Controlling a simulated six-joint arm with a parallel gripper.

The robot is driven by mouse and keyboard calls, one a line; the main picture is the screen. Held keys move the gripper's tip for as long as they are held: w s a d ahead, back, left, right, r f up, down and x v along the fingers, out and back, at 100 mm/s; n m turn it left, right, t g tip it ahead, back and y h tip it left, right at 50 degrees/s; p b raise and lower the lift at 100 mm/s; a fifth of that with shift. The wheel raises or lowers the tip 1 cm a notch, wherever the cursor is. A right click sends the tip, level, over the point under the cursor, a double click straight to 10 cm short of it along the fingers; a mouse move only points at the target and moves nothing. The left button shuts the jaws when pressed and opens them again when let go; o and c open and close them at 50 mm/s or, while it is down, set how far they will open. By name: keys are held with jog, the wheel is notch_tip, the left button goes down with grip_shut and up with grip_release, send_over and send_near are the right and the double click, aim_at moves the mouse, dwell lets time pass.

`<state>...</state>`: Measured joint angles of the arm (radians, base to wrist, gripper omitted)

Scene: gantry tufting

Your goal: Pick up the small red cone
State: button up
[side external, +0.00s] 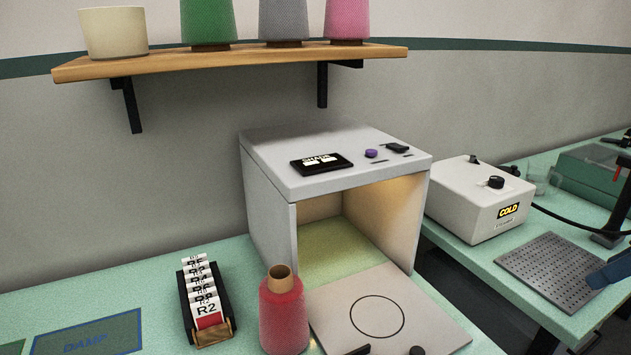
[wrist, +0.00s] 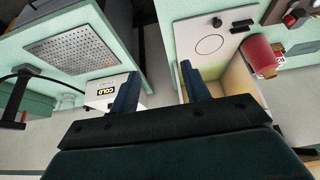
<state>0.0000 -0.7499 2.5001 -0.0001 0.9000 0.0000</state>
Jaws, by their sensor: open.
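The small red cone (side external: 284,318), with a tan tube end on top, stands upright on the green bench in the side view. It is between the card rack and the lowered door of the grey box. In the wrist view the red cone (wrist: 260,57) shows at the right, past the right finger. My gripper (wrist: 160,70) is open in the wrist view, with two dark blue fingers apart and nothing between them. The cone is clear of both fingers.
The grey box (side external: 262,190) stands open, its door (side external: 340,300) lowered beside the cone. A card rack (side external: 205,305) is left of the cone. A shelf (side external: 230,62) holds larger cones and a cream pot. A white COLD unit (side external: 468,205) and perforated plate (side external: 555,270) are right.

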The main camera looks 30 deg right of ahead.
jog(key=n+t+y, duration=0.2)
jog(key=n+y, duration=0.9)
jog(key=y, duration=0.1)
send_near(291, 275)
jog(key=x, duration=0.8)
jog(key=shift+w+a+f, duration=0.1)
jog(key=shift+w+a, duration=0.1)
